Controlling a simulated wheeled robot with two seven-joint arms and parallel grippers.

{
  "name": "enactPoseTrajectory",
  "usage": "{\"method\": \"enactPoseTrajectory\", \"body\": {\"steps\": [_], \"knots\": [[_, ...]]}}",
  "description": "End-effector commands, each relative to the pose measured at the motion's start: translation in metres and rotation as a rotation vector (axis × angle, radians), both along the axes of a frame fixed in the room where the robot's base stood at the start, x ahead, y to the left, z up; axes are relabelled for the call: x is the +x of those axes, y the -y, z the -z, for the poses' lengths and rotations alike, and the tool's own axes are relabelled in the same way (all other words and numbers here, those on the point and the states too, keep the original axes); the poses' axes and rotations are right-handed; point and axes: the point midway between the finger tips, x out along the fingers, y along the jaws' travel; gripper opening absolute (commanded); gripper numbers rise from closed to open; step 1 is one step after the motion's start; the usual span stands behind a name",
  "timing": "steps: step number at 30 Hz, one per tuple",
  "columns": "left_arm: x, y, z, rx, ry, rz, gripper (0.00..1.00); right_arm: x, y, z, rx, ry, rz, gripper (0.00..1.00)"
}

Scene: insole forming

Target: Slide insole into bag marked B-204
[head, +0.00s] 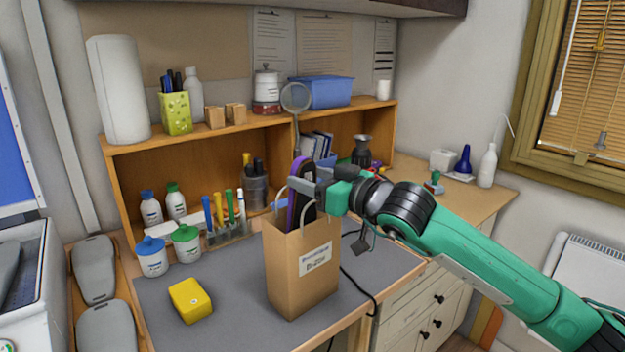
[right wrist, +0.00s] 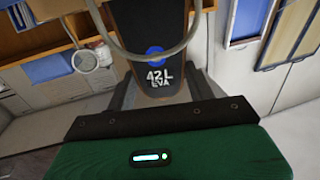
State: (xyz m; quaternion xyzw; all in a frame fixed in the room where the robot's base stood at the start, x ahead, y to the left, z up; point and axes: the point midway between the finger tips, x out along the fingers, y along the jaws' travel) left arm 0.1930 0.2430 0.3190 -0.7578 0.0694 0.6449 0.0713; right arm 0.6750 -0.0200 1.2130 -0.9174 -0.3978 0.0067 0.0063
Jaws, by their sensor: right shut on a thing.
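A brown paper bag (head: 289,276) with thin handles stands upright on the grey mat. Its white label (head: 315,260) is too blurred to read surely. A dark insole with a purple edge (head: 297,190) stands nearly upright at the bag's mouth; its lower end is hidden by the bag's front rim. My right gripper (head: 312,187) is shut on the insole's upper part, above the bag. In the right wrist view, the insole (right wrist: 150,32) bears "42 L EVA" and a blue ring, and a pale bag handle (right wrist: 172,60) loops across it. My left gripper is out of view.
A yellow block (head: 190,300) lies on the grey mat (head: 235,310) left of the bag. Lidded jars (head: 152,258) and a rack of pens (head: 226,232) stand behind. Grey forms (head: 95,270) lie at the left. A black cable (head: 358,290) runs right of the bag.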

Motion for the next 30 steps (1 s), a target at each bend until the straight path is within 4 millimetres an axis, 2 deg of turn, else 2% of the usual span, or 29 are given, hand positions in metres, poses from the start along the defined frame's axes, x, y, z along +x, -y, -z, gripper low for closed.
{"method": "enactPoseTrajectory", "body": {"steps": [9,10,13,14,26,30], "knots": [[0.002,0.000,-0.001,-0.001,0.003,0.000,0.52,0.000,0.000,0.000,0.000,0.000,0.000,0.27],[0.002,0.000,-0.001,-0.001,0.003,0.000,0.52,0.000,0.000,0.000,0.000,0.000,0.000,0.56],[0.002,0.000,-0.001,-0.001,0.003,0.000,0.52,0.000,0.000,0.000,0.000,0.000,0.000,0.75],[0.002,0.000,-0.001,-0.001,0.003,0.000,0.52,0.000,0.000,0.000,-0.001,0.001,0.000,0.79],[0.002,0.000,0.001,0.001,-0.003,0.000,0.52,-0.004,0.005,0.001,0.000,0.001,0.000,0.79],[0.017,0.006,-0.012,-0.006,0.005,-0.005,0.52,-0.017,0.019,0.002,-0.001,0.003,0.001,0.79]]}}
